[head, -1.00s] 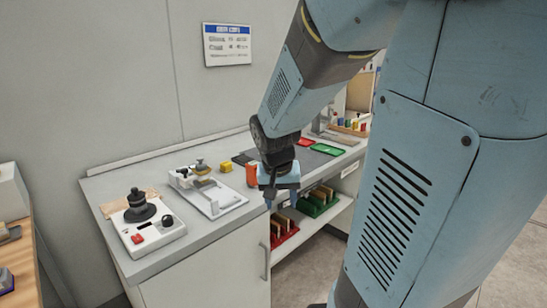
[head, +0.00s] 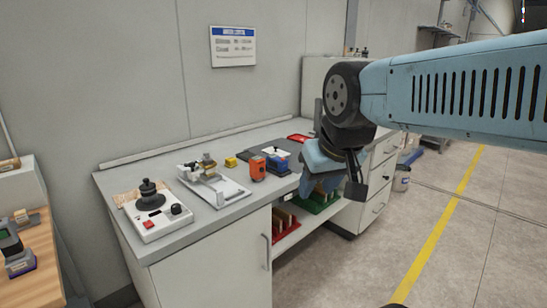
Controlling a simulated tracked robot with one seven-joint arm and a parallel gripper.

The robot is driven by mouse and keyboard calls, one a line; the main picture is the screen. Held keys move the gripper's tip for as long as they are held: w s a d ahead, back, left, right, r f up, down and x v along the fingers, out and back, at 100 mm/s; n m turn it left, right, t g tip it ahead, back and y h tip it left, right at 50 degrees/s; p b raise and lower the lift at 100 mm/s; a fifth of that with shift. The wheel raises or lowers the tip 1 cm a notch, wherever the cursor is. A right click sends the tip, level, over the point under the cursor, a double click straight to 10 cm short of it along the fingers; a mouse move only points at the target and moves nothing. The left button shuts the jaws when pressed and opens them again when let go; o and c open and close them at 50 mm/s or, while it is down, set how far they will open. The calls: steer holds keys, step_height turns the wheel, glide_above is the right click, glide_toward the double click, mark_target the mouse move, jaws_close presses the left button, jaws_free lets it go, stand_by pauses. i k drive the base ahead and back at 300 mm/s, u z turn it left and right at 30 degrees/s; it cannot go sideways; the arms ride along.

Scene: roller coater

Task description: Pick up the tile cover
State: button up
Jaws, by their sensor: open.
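My gripper (head: 355,189) hangs at the end of my arm, to the right of the counter's small items and in front of the drawers. Its dark fingers point down and appear empty. No item is clearly recognisable as the tile cover. A small white piece with a dark blue knob-like part (head: 275,151) sits on the counter beside a dark grey pad, behind the orange device (head: 258,169), and may be it. My gripper is to the right of this piece and apart from it. The wrist hides part of the counter's right end.
The grey counter (head: 218,230) holds a white device with a black knob (head: 152,224), a white roller apparatus (head: 228,194), a yellow block (head: 230,162) and a red tray (head: 299,138). Racks stand on the shelf below. Open floor lies right, with a yellow line (head: 440,220).

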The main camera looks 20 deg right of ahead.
mark_target(271, 149)
steer(key=z, duration=0.4)
steer(key=k, duration=1.05)
steer(key=z, duration=0.9)
steer(key=i, duration=3)
steer(key=u, duration=1.1)
steer(key=i, duration=0.6)
steer(key=u, duration=0.4)
steer(key=k, duration=0.75)
steer(key=u, duration=0.2)
